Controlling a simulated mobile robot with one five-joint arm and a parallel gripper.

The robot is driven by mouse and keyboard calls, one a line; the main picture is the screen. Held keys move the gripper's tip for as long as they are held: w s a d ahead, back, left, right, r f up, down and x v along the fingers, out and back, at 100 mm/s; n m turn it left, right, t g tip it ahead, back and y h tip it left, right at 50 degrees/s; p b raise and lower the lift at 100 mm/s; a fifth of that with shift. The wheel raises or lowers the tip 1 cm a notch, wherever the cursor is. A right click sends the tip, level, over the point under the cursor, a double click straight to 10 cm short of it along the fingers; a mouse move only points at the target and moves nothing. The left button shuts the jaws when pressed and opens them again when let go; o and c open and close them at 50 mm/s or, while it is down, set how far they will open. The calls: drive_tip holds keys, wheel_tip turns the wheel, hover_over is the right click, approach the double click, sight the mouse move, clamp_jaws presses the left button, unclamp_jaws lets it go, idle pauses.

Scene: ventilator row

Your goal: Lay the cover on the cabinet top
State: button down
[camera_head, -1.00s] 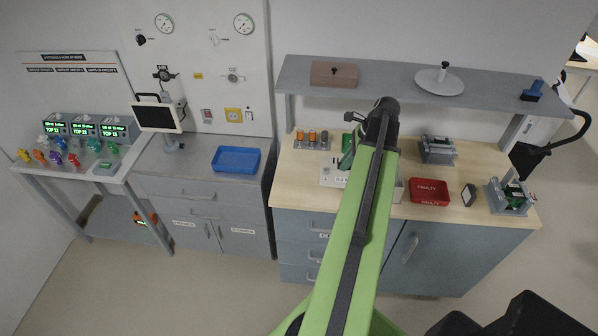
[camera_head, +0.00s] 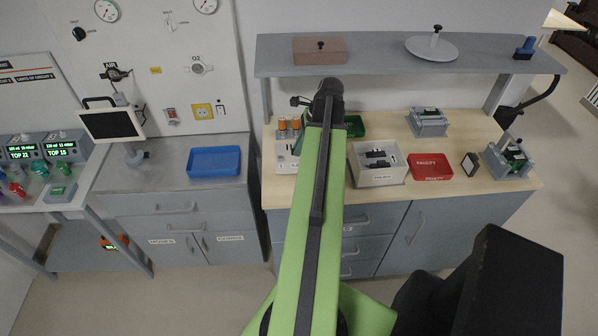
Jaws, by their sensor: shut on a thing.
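My gripper (camera_head: 316,103) is at the far end of my green arm, above the back of the wooden bench, left of centre. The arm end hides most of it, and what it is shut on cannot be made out. A brown rectangular slab with a black knob (camera_head: 320,51) and a round grey lid with a black knob (camera_head: 432,46) lie on the grey shelf; I cannot tell whether either is the cover. The grey cabinet top (camera_head: 165,178) at the left carries a blue tray (camera_head: 214,162) and a monitor on a stand (camera_head: 112,126).
The wooden bench (camera_head: 455,195) holds an open white box (camera_head: 380,178) with dark items, a red tray (camera_head: 431,174), a green tray (camera_head: 354,126), orange cylinders (camera_head: 289,125) and grey devices (camera_head: 428,122). The shelf (camera_head: 375,60) overhangs its back. Open floor lies in front.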

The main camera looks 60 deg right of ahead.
wheel_tip(320, 180, down, 9)
drive_tip(key=b, duration=0.7)
drive_tip(key=shift+b, duration=0.3)
drive_tip(key=shift+r, duration=0.25)
drive_tip(key=shift+f, duration=0.25)
drive_tip(key=c, duration=1.4)
unclamp_jaws()
drive_tip(key=shift+r, duration=0.1)
drive_tip(key=shift+r+p, duration=0.25)
drive_tip(key=shift+p, duration=0.1)
drive_tip(key=p+v, duration=1)
drive_tip(key=v, duration=0.1)
drive_tip(key=shift+w+a+r, duration=0.1)
drive_tip(key=shift+w+r, duration=0.05)
drive_tip(key=shift+r, duration=0.05)
drive_tip(key=shift+s+r+p, duration=0.25)
drive_tip(key=shift+r+p, duration=0.05)
drive_tip(key=shift+p, duration=0.25)
drive_tip(key=shift+f, duration=0.1)
